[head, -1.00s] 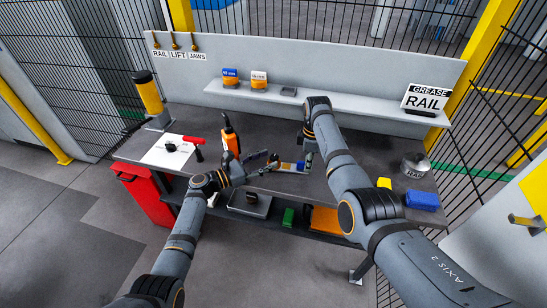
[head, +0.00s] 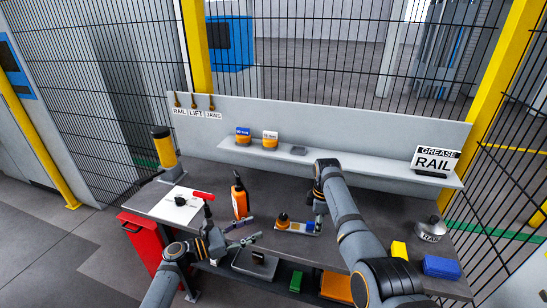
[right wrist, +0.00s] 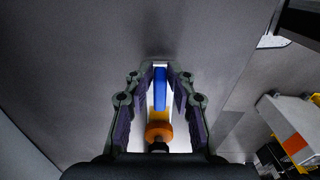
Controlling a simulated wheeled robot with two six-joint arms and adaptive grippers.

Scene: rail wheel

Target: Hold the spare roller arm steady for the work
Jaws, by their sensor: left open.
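The spare roller arm (head: 296,228) lies on the grey bench near its front edge. It is a pale bar with blue and yellow parts and an orange roller at its left end. My right gripper (head: 318,221) reaches down over its blue right end. In the right wrist view the blue part (right wrist: 160,88) and the orange roller (right wrist: 159,132) lie between the two fingers (right wrist: 160,72), whose tips sit close on both sides of the bar. My left gripper (head: 258,226) is open and empty, left of the roller arm and apart from it.
An orange bottle (head: 239,200) stands behind my left gripper. A white sheet (head: 178,207) with a red-handled tool lies at left. A shelf (head: 350,166) runs along the back.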

